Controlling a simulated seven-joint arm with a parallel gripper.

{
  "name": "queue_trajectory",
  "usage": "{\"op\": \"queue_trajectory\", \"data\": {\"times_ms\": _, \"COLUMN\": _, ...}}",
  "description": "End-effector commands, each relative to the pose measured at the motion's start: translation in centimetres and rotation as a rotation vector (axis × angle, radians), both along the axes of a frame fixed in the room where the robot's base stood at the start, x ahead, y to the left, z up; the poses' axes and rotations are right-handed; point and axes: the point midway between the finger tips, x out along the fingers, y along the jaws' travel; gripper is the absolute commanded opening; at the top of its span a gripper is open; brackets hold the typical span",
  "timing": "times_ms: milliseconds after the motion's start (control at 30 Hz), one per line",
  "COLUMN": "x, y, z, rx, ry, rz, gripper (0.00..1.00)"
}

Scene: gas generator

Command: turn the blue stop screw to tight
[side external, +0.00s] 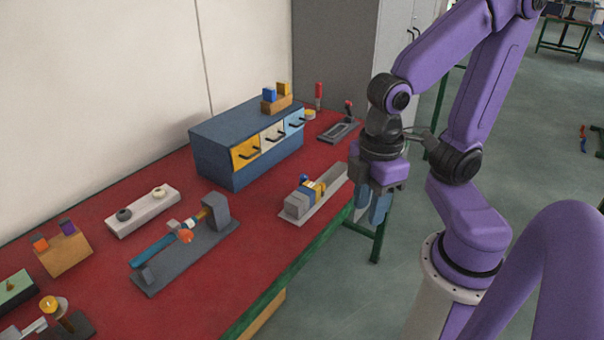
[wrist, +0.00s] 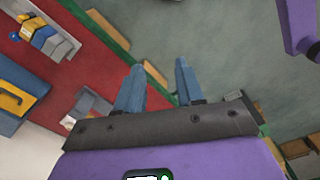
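The blue stop screw (side external: 304,178) shows as a small blue knob on a grey slide fixture (side external: 298,206) with yellow and blue bands, near the table's front edge. In the wrist view, the blue knob (wrist: 14,36) is at the upper left, beside the bands and grey block of the fixture (wrist: 62,48). My gripper (side external: 372,206) hangs to the right of the fixture, past the table's front edge, fingers pointing down. Its two blue-grey fingers are apart with nothing between them in the wrist view (wrist: 157,76). The screw's tightness cannot be told.
A blue cabinet (side external: 212,160) with coloured drawers stands behind the fixture. A grey slotted plate (side external: 338,132) with a lever lies at the back right. A grey stand with a blue rod (side external: 153,250) is to the left. Red table (side external: 262,228) around the fixture is bare.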

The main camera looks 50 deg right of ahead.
Motion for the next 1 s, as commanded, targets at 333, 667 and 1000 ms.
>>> {"op": "queue_trajectory", "data": {"times_ms": 333, "x": 12.3, "y": 2.8, "z": 2.3, "rx": -0.094, "ry": 0.038, "rz": -0.202, "gripper": 0.38}}
{"op": "queue_trajectory", "data": {"times_ms": 667, "x": 25.0, "y": -0.2, "z": 2.2, "rx": -0.172, "ry": 0.109, "rz": -0.407, "gripper": 0.38}}
{"op": "queue_trajectory", "data": {"times_ms": 1000, "x": 35.0, "y": -9.1, "z": -0.1, "rx": -0.228, "ry": 0.213, "rz": -0.629, "gripper": 0.38}}
